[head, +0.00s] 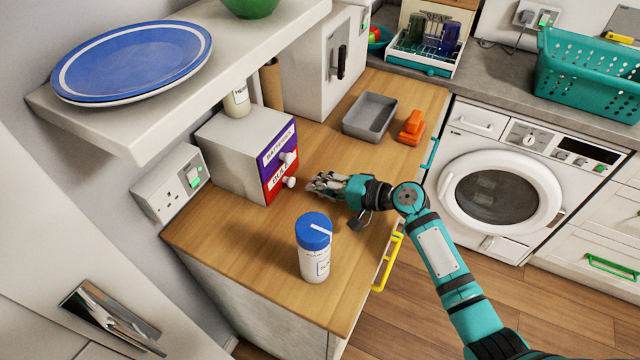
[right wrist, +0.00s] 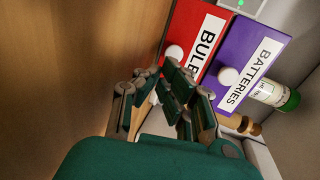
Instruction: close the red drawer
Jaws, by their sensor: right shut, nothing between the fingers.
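A small white box has two drawers at its front end. The purple drawer (head: 280,152), labelled BATTERIES, is above the red drawer (head: 272,188), labelled BULBS. The red drawer has a white round knob (head: 290,182). Its front looks nearly level with the purple one; I cannot tell if a small gap is left. In the right wrist view the red drawer (right wrist: 192,28) and purple drawer (right wrist: 243,58) lie just past the fingers. My right gripper (head: 316,184) is shut and empty, just in front of the red drawer's knob. Contact cannot be told. My left gripper is not in view.
A white bottle with a blue lid (head: 313,250) stands on the wooden counter (head: 230,236) near the right arm. A grey tray (head: 369,117) and an orange object (head: 412,128) lie farther back. A shelf with a blue plate (head: 132,60) overhangs the left.

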